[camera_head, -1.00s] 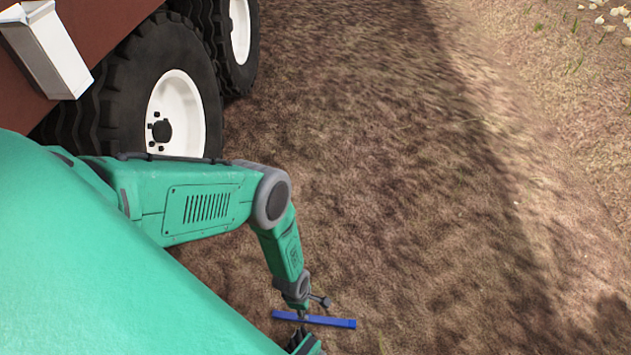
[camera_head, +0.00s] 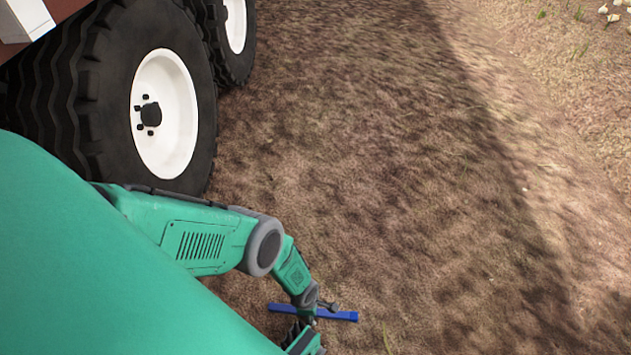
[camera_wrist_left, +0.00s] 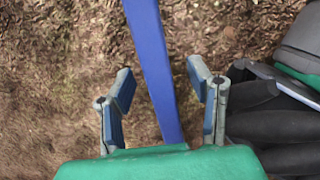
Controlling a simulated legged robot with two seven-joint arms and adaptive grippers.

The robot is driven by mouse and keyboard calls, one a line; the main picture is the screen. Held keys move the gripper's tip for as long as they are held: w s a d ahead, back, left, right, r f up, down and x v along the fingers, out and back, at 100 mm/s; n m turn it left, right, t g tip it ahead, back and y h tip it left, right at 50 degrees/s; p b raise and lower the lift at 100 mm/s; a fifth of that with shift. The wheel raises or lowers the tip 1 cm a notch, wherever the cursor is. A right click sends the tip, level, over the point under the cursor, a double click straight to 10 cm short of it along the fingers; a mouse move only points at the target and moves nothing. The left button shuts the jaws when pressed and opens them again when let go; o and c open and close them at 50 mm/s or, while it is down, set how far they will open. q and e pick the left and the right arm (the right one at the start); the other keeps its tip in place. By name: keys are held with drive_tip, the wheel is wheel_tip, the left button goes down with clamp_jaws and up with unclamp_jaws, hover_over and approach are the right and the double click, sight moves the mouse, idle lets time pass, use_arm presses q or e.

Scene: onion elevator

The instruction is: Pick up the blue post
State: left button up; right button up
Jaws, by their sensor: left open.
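The blue post (camera_head: 342,316) is a long, straight bar on the brown ground at the bottom of the head view. My left gripper (camera_head: 318,307) is at its middle and covers part of it. In the left wrist view the blue post (camera_wrist_left: 150,50) runs from the top edge down between the two fingers of my left gripper (camera_wrist_left: 161,84). The fingers are open, one on each side, with a gap between each finger and the post. The post's lower end is hidden behind the green gripper body. My right gripper is not in view.
A vehicle with large black tyres (camera_head: 60,95) and white wheel hubs (camera_head: 178,120) stands at the upper left. The bare ground (camera_head: 400,170) to the right is open. Dark rounded parts, probably mine, show at the right of the left wrist view.

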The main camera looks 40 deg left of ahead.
use_arm(q)
drive_tip(key=shift+w+a+f, duration=0.1)
drive_tip(key=shift+a+f, duration=0.05)
drive_tip(key=shift+f, duration=0.35)
clamp_jaws()
drive_tip(key=shift+r, duration=0.15)
